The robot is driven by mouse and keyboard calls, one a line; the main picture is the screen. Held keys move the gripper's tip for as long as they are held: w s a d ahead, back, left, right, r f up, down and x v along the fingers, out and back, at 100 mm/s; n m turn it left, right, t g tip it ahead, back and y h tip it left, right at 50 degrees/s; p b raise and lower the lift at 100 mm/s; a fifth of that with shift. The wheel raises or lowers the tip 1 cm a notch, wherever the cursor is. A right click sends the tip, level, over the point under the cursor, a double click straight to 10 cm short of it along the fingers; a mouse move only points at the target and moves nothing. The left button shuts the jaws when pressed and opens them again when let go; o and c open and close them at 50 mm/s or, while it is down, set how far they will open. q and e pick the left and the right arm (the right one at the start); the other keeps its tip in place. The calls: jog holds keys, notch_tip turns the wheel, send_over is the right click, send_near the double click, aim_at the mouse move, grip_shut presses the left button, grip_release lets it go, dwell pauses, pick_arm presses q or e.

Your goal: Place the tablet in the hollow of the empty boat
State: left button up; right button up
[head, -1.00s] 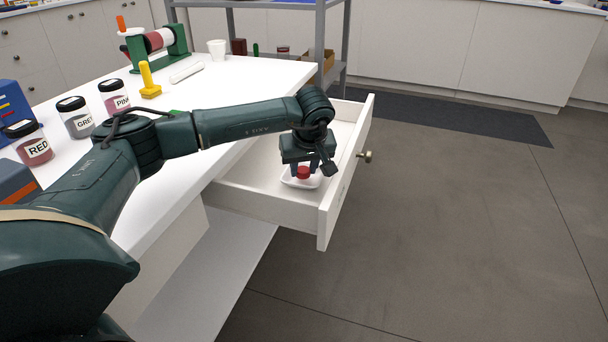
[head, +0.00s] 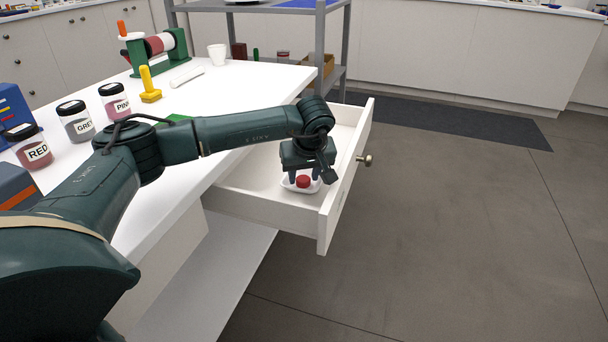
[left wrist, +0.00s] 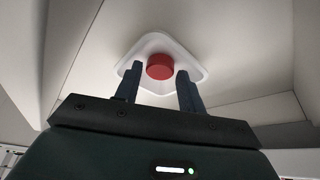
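The red round tablet (head: 303,181) lies in the hollow of a small white boat (head: 291,185) inside the open drawer. In the left wrist view the tablet (left wrist: 160,66) sits near the middle of the boat (left wrist: 190,58). My left gripper (head: 304,177) is right above the boat, pointing down. In the left wrist view its fingers (left wrist: 159,76) stand apart on both sides of the tablet, with a gap on each side. My right gripper is not in view.
The open white drawer (head: 338,190) surrounds the boat, with its front wall close to my left gripper. On the bench stand jars labelled RED (head: 33,150), GRE (head: 76,122) and PINK (head: 115,101), and a yellow pestle-like object (head: 149,86).

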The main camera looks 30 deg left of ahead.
pick_arm(q)
jog(key=p+v, duration=0.3)
jog(key=v, duration=0.8)
jog(key=shift+r, duration=0.3)
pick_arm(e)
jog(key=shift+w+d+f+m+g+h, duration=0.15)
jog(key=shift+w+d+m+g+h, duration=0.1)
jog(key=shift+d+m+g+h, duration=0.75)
pick_arm(q)
jog(key=shift+r, duration=0.1)
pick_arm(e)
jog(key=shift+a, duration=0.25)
